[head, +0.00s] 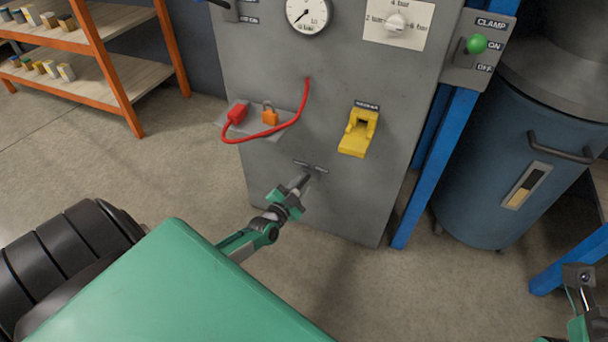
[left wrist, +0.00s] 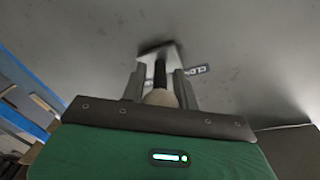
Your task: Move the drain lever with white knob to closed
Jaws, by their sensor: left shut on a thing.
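The drain lever's mount (head: 311,167) is low on the front of the grey cabinet. In the left wrist view the lever shows a dark shaft (left wrist: 160,72) and a pale white knob (left wrist: 158,97) on its end. My left gripper (head: 304,180) reaches the lever from below; its fingers (left wrist: 160,88) stand on either side of the knob and are shut on it. In the head view the gripper hides the knob.
A blue post (head: 425,170) and a blue drum (head: 530,130) stand at right.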

